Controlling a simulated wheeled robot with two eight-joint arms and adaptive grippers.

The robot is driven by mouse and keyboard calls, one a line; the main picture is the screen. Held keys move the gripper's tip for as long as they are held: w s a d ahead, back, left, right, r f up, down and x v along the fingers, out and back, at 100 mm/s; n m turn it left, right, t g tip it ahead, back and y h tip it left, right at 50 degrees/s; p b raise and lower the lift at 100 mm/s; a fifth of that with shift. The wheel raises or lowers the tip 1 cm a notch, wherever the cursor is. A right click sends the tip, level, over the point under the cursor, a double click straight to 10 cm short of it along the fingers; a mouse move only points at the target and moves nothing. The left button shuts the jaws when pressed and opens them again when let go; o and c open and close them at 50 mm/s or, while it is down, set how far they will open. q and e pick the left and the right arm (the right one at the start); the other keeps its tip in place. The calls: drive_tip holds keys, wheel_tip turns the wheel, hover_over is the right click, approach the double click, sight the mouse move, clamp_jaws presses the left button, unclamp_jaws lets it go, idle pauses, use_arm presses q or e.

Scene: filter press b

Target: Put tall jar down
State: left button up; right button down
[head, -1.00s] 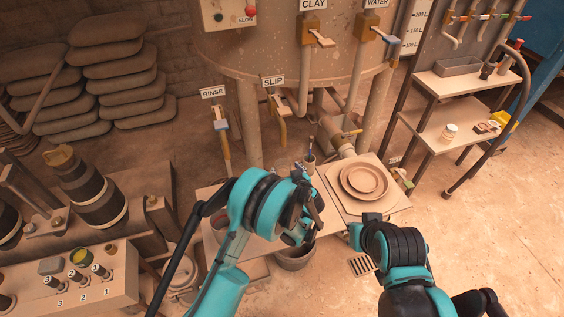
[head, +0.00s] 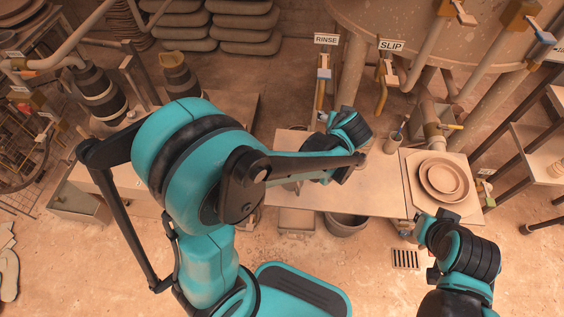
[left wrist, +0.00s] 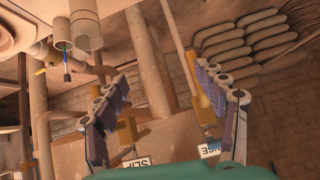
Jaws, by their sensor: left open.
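My left gripper shows in the left wrist view (left wrist: 160,88) with its two fingers spread wide and nothing between them. In the head view its hand is over the back of the work table (head: 380,198), in front of the RINSE and SLIP taps. A plain brownish cylindrical vessel (left wrist: 86,32) in the left wrist view, beside the brush cup (left wrist: 62,47), may be the tall jar. It stands apart from the fingers. In the head view my left arm and hand hide part of the table. My right gripper (head: 412,234) is by the table's front right; its fingers are unclear.
Stacked plates (head: 440,178) sit on a board at the table's right. The RINSE tap (head: 323,80) and SLIP tap (head: 385,80) hang behind the table. A bucket (head: 345,226) stands below its front edge. The table's middle is largely bare.

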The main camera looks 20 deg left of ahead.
use_arm(q)
drive_tip(key=s+a+r+m+g+h, duration=0.1)
drive_tip(key=s+a+r, duration=0.1)
drive_tip(key=s, duration=1)
drive_tip(key=s+a+r+m+h, duration=0.1)
drive_tip(key=s+a, duration=0.4)
drive_tip(key=s, duration=0.7)
drive_tip(key=shift+a+r+g+h, duration=0.25)
drive_tip(key=shift+r+g+h, duration=0.15)
drive_tip(key=shift+r+h, duration=0.15)
